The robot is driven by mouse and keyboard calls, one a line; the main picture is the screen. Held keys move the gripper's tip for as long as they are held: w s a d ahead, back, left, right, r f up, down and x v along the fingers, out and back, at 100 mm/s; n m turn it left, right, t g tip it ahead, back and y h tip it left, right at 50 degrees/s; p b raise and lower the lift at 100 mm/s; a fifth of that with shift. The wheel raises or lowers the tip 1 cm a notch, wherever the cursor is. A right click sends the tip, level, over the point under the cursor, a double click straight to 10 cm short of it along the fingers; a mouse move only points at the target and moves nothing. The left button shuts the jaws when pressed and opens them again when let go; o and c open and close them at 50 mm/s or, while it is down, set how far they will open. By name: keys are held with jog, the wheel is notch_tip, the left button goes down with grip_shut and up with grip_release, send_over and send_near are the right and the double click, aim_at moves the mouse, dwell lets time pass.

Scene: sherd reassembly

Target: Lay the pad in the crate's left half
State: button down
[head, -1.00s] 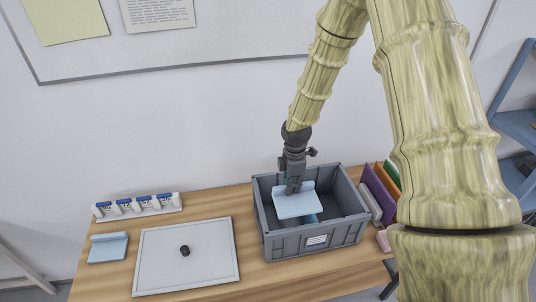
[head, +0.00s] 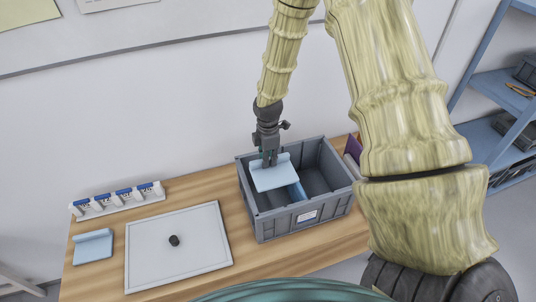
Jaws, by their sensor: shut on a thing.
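My gripper (head: 269,160) is shut on the raised back edge of a light blue pad (head: 275,177). The pad hangs over the left half of the grey crate (head: 281,222), near its left wall, with its flat part spread towards the front. I cannot tell how far it is above the crate's floor. A blue strip (head: 298,191) shows inside the crate near its middle, just right of the pad; the pad hides part of it. The crate's right half looks empty.
A second light blue pad (head: 92,247) lies at the table's left end. A pale board (head: 180,262) with a small black object (head: 174,241) lies left of the crate. A white rack (head: 118,200) stands behind. Purple and grey items (head: 353,152) are right of the crate.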

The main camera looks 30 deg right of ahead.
jog(key=f, duration=0.1)
jog(key=f+b, duration=0.1)
jog(key=f, duration=0.1)
jog(key=f+b, duration=0.1)
jog(key=f, duration=0.1)
jog(key=shift+w+f, duration=0.2)
jog(key=shift+w, duration=0.15)
notch_tip(320, 180, down, 3)
jog(key=w+b, duration=0.1)
jog(key=b, duration=0.4)
send_near(266, 197)
jog(key=shift+w+f+b, duration=0.15)
jog(key=shift+f+b, duration=1.75)
jog(key=shift+f+b, duration=0.3)
jog(key=shift+f, duration=0.35)
jog(key=c, duration=1.3)
grip_release()
